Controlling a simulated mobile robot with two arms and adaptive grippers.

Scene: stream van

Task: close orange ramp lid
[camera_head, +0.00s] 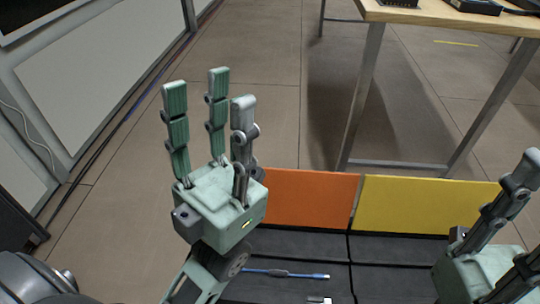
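The orange ramp lid (311,199) stands up as a flat panel at the far edge of dark compartments. My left gripper (209,95) is open and empty, its green and grey fingers spread and pointing up. Its palm overlaps the left end of the orange lid in the picture; I cannot tell whether they touch. My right gripper (530,212) is at the lower right, partly cut off by the picture edge. Its visible fingers stand apart with nothing between them, in front of the right end of a yellow lid (425,204).
The yellow lid stands upright right of the orange one. A blue cable (285,273) lies in the dark compartment (300,245) below the orange lid. A wooden table (430,14) with metal legs stands behind. Open tiled floor lies beyond; a panelled wall (95,70) is at left.

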